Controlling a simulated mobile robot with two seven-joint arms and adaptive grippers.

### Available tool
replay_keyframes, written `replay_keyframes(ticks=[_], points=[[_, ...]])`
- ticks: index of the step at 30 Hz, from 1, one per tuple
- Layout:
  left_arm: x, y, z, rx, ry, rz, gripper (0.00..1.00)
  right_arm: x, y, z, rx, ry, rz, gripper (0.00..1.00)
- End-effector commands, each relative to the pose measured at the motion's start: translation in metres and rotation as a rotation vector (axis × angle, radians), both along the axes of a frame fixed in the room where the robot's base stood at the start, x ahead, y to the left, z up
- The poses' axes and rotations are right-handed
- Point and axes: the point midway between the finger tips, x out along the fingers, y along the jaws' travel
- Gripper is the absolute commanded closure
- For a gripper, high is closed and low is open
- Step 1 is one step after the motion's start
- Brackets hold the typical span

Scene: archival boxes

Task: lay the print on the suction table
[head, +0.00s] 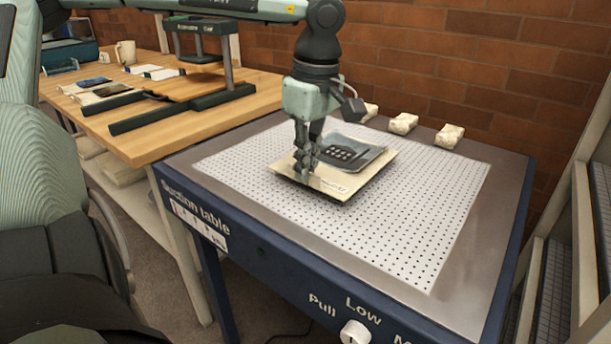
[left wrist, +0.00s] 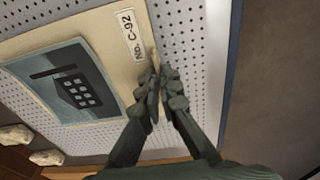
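The print (head: 372,178) is a cream mount with a blue-grey picture of a building. A label reading "No. C-92" shows on it in the left wrist view (left wrist: 103,47). My left gripper (head: 304,172) is shut on one edge of the print; its fingers (left wrist: 158,85) pinch that edge in the left wrist view. The print lies roughly level over the white perforated top of the suction table (head: 410,235), with a dark shadow under its near edge. I cannot tell whether its underside touches the top. My right gripper is not in view.
Several pale wrapped weights (head: 403,123) sit along the table's back edge by the brick wall. A knob (head: 354,333) is on the front. Shelving stands right.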

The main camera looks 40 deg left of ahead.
Motion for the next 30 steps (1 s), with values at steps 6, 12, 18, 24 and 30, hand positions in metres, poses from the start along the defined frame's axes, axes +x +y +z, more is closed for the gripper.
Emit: replay_keyframes(ticks=[6,12,18,24,30], points=[[0.000,0.000,-0.024,0.000,0.001,-0.001,1.00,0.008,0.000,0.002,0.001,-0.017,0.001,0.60],[0.000,0.000,-0.024,0.001,0.000,-0.001,1.00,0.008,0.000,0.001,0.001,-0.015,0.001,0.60],[0.000,0.001,-0.024,0.001,0.001,-0.001,0.85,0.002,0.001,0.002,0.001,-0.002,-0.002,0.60],[0.000,0.000,-0.024,0.001,0.001,-0.001,0.74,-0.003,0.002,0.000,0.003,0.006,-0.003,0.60],[0.000,0.001,-0.023,0.001,0.001,-0.001,0.74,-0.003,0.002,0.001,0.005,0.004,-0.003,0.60]])
